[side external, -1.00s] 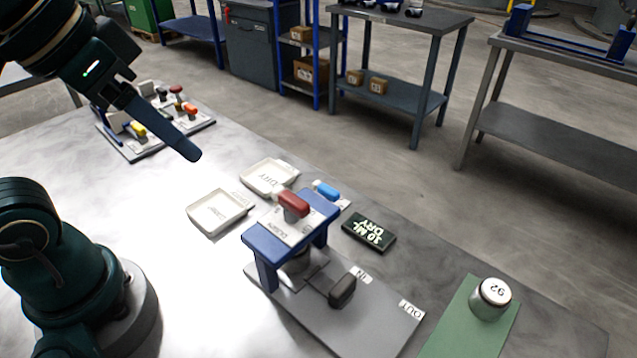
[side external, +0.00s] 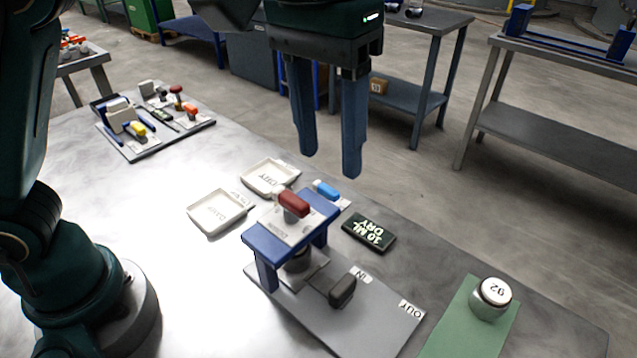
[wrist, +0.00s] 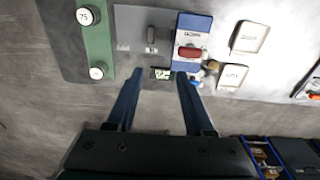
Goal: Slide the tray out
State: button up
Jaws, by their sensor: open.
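The press (side external: 262,244) is a blue frame with a red handle on top. Its light tray (side external: 312,277) lies low in the frame, with a dark handle block (side external: 342,290) projecting on the side toward the OUT label (side external: 411,309). The IN label (side external: 363,275) is beside the handle. Much of the tray is hidden under the frame. My gripper (side external: 330,165) is open and empty, pointing down, above and behind the press. In the wrist view, the fingers (wrist: 159,73) are apart, and the handle block (wrist: 151,34) lies beyond them.
A dark "10 ML DRY" block (side external: 370,232) lies beside the press. Two white dishes (side external: 218,209) stand to its left, and a blue-handled item (side external: 327,192) is behind. A round weight (side external: 491,298) stands on a green mat (side external: 452,335) at right. A tool board (side external: 135,151) is farther left.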

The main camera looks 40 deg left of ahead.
aim_at(343, 285)
jog(key=shift+g, duration=0.3)
jog(key=d+f, duration=0.1)
jog(key=f, duration=0.5)
jog(key=d+f, duration=0.1)
jog(key=f, duration=0.6)
jog(key=d+f, duration=0.1)
jog(key=f, duration=0.6)
jog(key=shift+s+d, duration=0.1)
jog(key=shift+d, duration=0.05)
grip_shut()
dwell(0.9)
